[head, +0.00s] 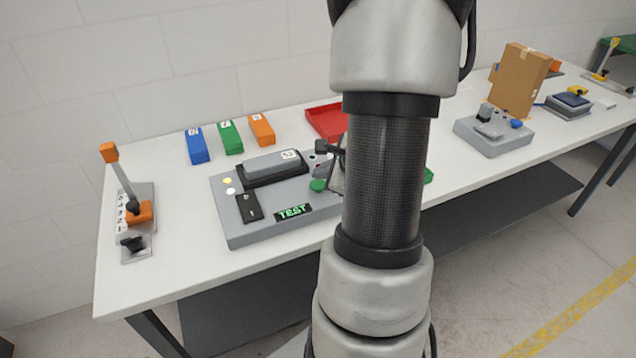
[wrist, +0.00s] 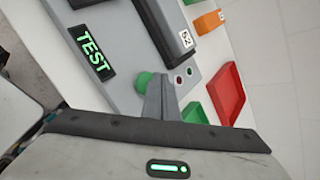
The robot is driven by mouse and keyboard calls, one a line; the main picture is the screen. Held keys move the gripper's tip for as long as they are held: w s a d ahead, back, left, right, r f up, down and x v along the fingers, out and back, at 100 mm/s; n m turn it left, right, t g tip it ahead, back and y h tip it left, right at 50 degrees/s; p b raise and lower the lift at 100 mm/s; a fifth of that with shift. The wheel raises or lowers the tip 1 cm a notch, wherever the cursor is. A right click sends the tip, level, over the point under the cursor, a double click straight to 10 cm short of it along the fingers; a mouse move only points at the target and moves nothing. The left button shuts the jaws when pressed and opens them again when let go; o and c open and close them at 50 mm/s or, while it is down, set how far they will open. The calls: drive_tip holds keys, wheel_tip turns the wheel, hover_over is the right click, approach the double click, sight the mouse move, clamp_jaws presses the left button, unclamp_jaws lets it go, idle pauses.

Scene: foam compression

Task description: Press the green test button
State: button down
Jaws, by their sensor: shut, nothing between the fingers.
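The green test button (head: 318,185) is a round green knob on the right part of a grey test box. It also shows in the wrist view (wrist: 144,80). The box has a black display (head: 293,211) reading TEST in green. My gripper (head: 338,176) is over the right end of the box, partly hidden behind my arm in the head view. In the wrist view my gripper's closed fingers (wrist: 160,92) are right beside the green button and partly cover it. I cannot tell whether they touch it.
A dark grey block marked 52 (head: 275,166) lies on the box. Blue (head: 197,146), green (head: 230,138) and orange (head: 262,129) blocks and a red tray (head: 325,122) stand behind. A lever stand (head: 137,215) is left, another grey device (head: 492,135) right.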

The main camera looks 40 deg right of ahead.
sight(321, 186)
drive_tip(key=shift+r+p, duration=1.8)
drive_tip(key=shift+r, duration=0.75)
drive_tip(key=a+r+n+g+y+p, duration=0.1)
drive_tip(key=a+r+n+y, duration=0.1)
drive_tip(key=a+r+n, duration=0.5)
drive_tip(key=a+r+n+g+y+p, duration=0.1)
drive_tip(key=a+r+n+y+p, duration=0.1)
drive_tip(key=a, duration=0.9)
drive_tip(key=a+r+n+g+y+p, duration=0.15)
drive_tip(key=a+r+n, duration=0.35)
drive_tip(key=a, duration=0.5)
drive_tip(key=s+a+r+n+g+p, duration=0.1)
drive_tip(key=s+a+r+n+p, duration=0.1)
drive_tip(key=s+a+r+n, duration=0.45)
drive_tip(key=s+d+r+n+h+p, duration=0.3)
drive_tip(key=s+d+r+n+h, duration=0.2)
drive_tip(key=s, duration=0.4)
drive_tip(key=shift+s+d+r+n+t, duration=0.25)
drive_tip(key=shift+d+r+n+t, duration=0.35)
drive_tip(key=shift+d+n, duration=0.5)
